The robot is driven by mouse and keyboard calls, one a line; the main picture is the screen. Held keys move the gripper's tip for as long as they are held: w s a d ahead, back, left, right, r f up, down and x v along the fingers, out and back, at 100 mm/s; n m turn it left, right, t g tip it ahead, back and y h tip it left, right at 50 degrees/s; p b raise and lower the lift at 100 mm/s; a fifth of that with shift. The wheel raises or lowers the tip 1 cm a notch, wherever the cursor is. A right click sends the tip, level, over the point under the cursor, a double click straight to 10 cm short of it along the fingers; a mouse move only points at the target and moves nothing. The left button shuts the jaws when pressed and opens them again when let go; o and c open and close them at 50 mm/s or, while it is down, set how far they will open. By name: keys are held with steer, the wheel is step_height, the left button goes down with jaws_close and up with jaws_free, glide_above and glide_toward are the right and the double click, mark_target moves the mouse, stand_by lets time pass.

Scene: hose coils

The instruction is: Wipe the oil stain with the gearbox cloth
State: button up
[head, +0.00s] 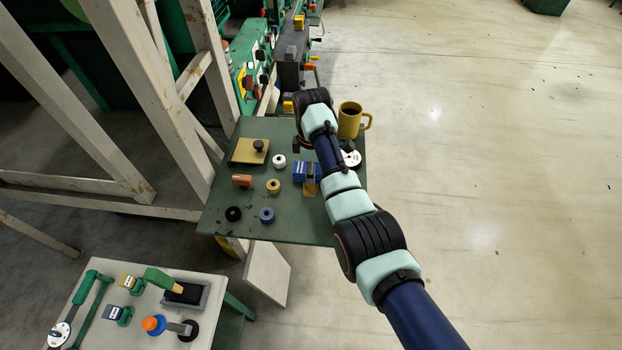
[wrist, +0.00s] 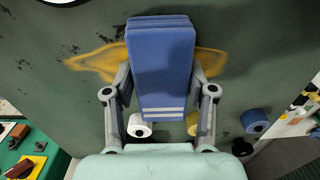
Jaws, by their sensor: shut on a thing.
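The gearbox cloth is a blue folded pad (wrist: 163,60) with pale stripes at its near end. My gripper (wrist: 161,82) is shut on it, one finger on each side. The amber oil stain (wrist: 94,63) lies on the dark green table top and shows out to both sides of the cloth; its middle is hidden under the cloth. In the head view, the cloth (head: 299,172) is beside an amber patch of the stain (head: 310,189), partly covered by my gripper. Whether the cloth touches the table I cannot tell.
Dark specks mark the table's left side.

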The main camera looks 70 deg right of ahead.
steer(key=shift+w+d+f+b, duration=0.2)
steer(key=shift+d+b, duration=0.5)
steer(key=shift+b, duration=0.35)
steer(key=shift+d+r, duration=0.15)
steer(key=shift+r, duration=0.05)
steer(key=shift+w+f, duration=0.1)
